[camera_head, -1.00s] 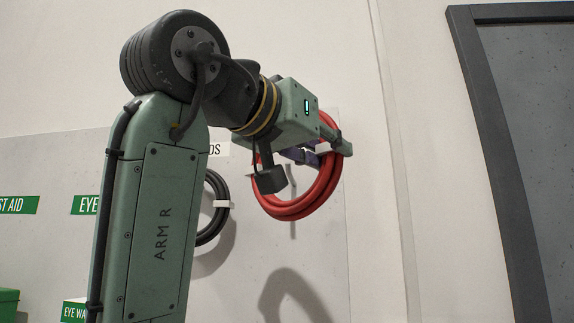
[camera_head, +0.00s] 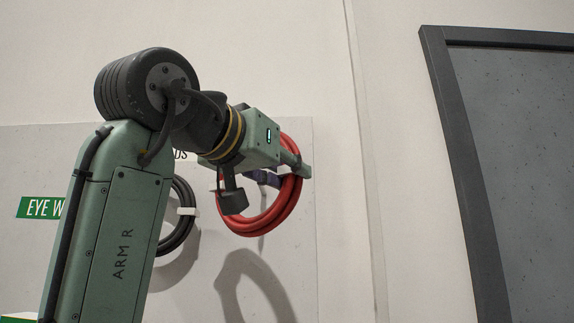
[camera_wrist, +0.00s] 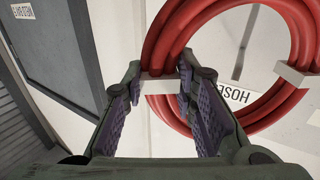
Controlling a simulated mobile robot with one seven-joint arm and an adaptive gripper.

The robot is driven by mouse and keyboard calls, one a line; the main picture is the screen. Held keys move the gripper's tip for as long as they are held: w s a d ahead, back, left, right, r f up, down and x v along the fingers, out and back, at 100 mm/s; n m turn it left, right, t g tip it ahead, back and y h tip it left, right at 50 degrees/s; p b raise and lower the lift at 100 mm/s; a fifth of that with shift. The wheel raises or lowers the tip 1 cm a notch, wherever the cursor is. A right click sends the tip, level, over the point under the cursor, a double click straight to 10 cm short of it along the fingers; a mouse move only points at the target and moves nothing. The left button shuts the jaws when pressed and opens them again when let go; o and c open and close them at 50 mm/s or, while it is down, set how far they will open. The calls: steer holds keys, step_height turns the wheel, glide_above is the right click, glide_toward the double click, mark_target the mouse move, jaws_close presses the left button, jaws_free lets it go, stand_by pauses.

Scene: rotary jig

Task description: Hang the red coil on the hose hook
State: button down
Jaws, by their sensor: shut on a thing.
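The red coil (camera_head: 262,222) is a thick ring of hose held out in front of the grey wall panel in the head view. It also fills the top of the wrist view (camera_wrist: 178,42), with white bands around it. My gripper (camera_head: 280,172) is shut on the coil's upper part. In the wrist view my purple-padded fingers (camera_wrist: 160,90) sit either side of a white band on it. An upside-down HOSE label (camera_wrist: 235,96) shows through the ring. I cannot make out the hose hook clearly; the coil and my arm cover that area.
A black coil (camera_head: 181,240) with a white band hangs on the panel (camera_head: 297,275), left of the red coil and partly behind my arm. A green EYE W… sign (camera_head: 36,208) is at the left. A dark-framed door (camera_head: 450,150) stands at the right, with bare wall between.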

steer(key=w+f, duration=0.2)
steer(key=w, duration=0.9)
steer(key=shift+w+f+p, duration=0.2)
steer(key=shift+f+p, duration=0.15)
steer(key=shift+p, duration=0.1)
stand_by(0.9)
stand_by(0.5)
steer(key=c, duration=1.4)
jaws_free()
steer(key=shift+w+a+f, duration=0.1)
steer(key=shift+w, duration=0.05)
steer(key=shift+c, duration=0.2)
steer(key=shift+o, duration=1.1)
steer(key=v, duration=1.2)
